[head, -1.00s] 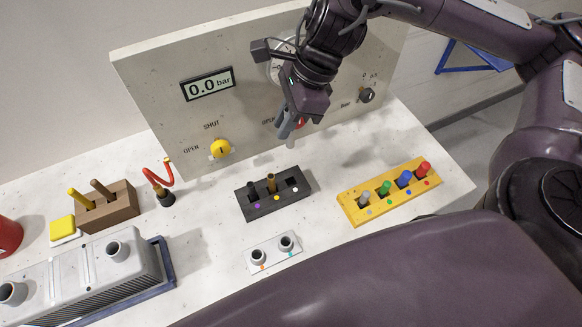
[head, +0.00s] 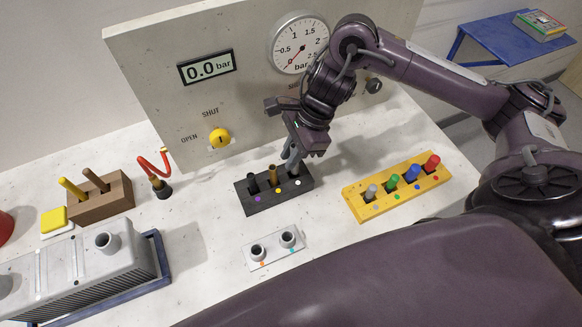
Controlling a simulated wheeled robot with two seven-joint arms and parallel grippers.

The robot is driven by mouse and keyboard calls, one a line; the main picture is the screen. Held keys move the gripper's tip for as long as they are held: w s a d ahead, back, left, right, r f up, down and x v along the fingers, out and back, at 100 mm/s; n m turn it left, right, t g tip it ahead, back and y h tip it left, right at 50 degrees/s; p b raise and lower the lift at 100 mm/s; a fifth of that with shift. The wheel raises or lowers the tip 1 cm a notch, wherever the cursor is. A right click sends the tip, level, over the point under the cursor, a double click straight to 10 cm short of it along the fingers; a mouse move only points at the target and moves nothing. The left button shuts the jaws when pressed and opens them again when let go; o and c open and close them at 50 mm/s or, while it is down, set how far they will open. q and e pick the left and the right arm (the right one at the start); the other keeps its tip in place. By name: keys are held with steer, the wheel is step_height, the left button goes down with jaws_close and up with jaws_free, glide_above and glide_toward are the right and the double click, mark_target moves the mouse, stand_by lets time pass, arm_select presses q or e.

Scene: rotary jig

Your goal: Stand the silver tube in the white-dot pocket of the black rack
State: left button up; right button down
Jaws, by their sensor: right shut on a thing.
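The black rack (head: 262,201) stands mid-table with purple, yellow and white dots on its front. A black tube (head: 252,183) stands in the purple-dot pocket and a bronze tube (head: 273,176) in the yellow-dot pocket. My right gripper (head: 293,165) is at the white-dot pocket, at the rack's right end, pointing down. It is shut on a slim grey piece, which I take as the silver tube; the fingers mostly hide it. I cannot tell how deep its lower end sits in the pocket. My left gripper is out of view.
A yellow rack (head: 385,206) with grey, green, blue and red pegs stands to the right. A white two-socket block (head: 273,259) is in front. The gauge panel (head: 150,80) rises behind. A brown block (head: 105,208) and red hose (head: 152,168) are at left.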

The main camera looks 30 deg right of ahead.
mark_target(291, 172)
step_height(291, 172, down, 4)
steer(key=shift+a+f+b, duration=0.1)
steer(key=shift+f+b, duration=0.15)
steer(key=shift+b, duration=0.05)
steer(key=shift+f, duration=0.3)
steer(key=c, duration=1.4)
jaws_free()
steer(key=shift+r, duration=0.15)
steer(key=p+v, duration=0.1)
steer(key=v, duration=1.1)
steer(key=shift+s, duration=0.1)
